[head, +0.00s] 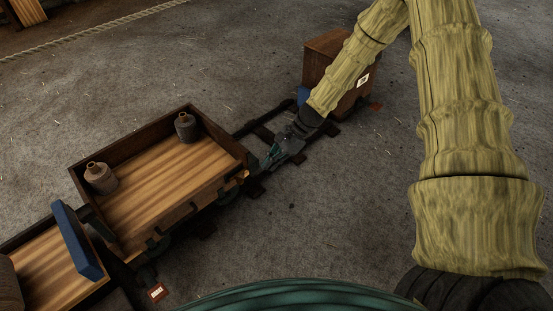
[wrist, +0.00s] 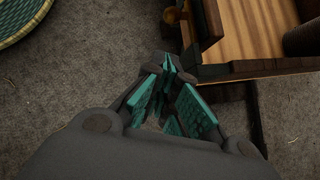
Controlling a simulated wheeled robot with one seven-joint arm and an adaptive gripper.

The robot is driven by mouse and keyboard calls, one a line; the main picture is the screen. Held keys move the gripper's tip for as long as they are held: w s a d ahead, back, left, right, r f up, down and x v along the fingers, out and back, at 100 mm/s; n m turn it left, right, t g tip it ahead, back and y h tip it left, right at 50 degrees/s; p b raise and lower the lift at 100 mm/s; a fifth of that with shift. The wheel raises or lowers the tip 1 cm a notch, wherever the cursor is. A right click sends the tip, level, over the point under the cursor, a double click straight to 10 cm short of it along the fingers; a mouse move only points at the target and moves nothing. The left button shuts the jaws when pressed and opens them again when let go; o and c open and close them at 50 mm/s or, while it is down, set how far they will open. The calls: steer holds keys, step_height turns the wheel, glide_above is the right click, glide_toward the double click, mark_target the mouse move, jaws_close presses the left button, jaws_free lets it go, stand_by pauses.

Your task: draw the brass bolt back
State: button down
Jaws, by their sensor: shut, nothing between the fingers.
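A wooden cart (head: 165,185) with a raised rim stands on the rails left of centre in the head view. A small brass-coloured part (head: 243,175) shows at its right end, and I take it for the brass bolt. In the wrist view a rounded brass knob (wrist: 172,15) sticks out beside the cart's dark end wall (wrist: 207,20). My gripper (head: 268,162) is low over the rails, just right of the cart's end. Its teal fingers (wrist: 170,66) are shut and empty, and apart from the knob in the wrist view. Most of the bolt's length is hidden.
Two jugs (head: 100,178) (head: 185,127) stand in the cart. A second cart (head: 45,275) with a blue pad (head: 77,240) adjoins it at lower left. A wooden box (head: 325,58) stands at the rails' far end. A rope (head: 95,31) crosses the back. The grey floor (head: 200,60) is otherwise largely clear.

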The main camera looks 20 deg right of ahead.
steer(key=a+f+b, duration=0.3)
steer(key=a, duration=0.3)
steer(key=shift+a+f, duration=0.15)
steer(key=shift+a, duration=0.05)
steer(key=a+p, duration=0.1)
steer(key=a, duration=0.1)
steer(key=s+a, duration=0.1)
steer(key=a, duration=0.1)
steer(key=shift+s+p, duration=0.2)
steer(key=shift+p, duration=0.15)
steer(key=shift+d, duration=0.1)
steer(key=d+f+p+v, duration=0.1)
steer(key=d+p+v, duration=0.1)
steer(key=p+v, duration=0.5)
steer(key=v, duration=0.5)
steer(key=shift+d, duration=0.25)
